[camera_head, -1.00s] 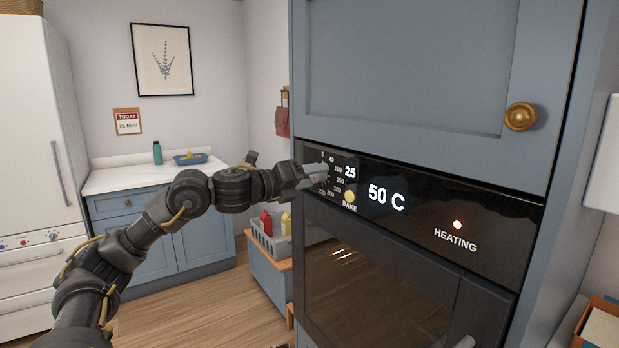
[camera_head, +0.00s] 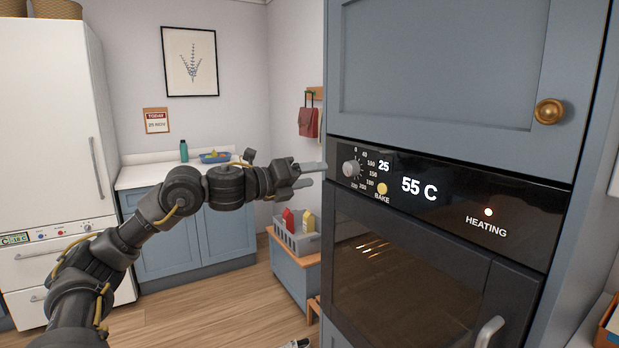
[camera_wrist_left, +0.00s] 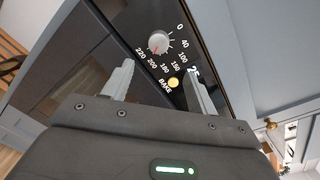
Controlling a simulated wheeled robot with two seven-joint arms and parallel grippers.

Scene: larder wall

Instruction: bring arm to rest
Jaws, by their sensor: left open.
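My left arm comes in from the left in the head view, with its gripper (camera_head: 312,172) just left of the oven's control panel (camera_head: 440,200). In the left wrist view the gripper (camera_wrist_left: 160,88) is open and empty, its two fingers apart. The temperature knob (camera_head: 351,168) is free of the fingers; it also shows in the left wrist view (camera_wrist_left: 159,43), beyond the fingertips. The panel reads 25 and 55 C, the yellow BAKE light (camera_head: 382,189) is lit, and the HEATING light (camera_head: 488,212) is on. My right gripper is not in view.
The oven door (camera_head: 400,270) with its handle (camera_head: 490,331) is below the panel. A blue cupboard door (camera_head: 450,70) is above. A low cabinet with a grey crate of bottles (camera_head: 298,240) stands below the gripper. A counter (camera_head: 150,177) and white fridge (camera_head: 60,130) stand behind.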

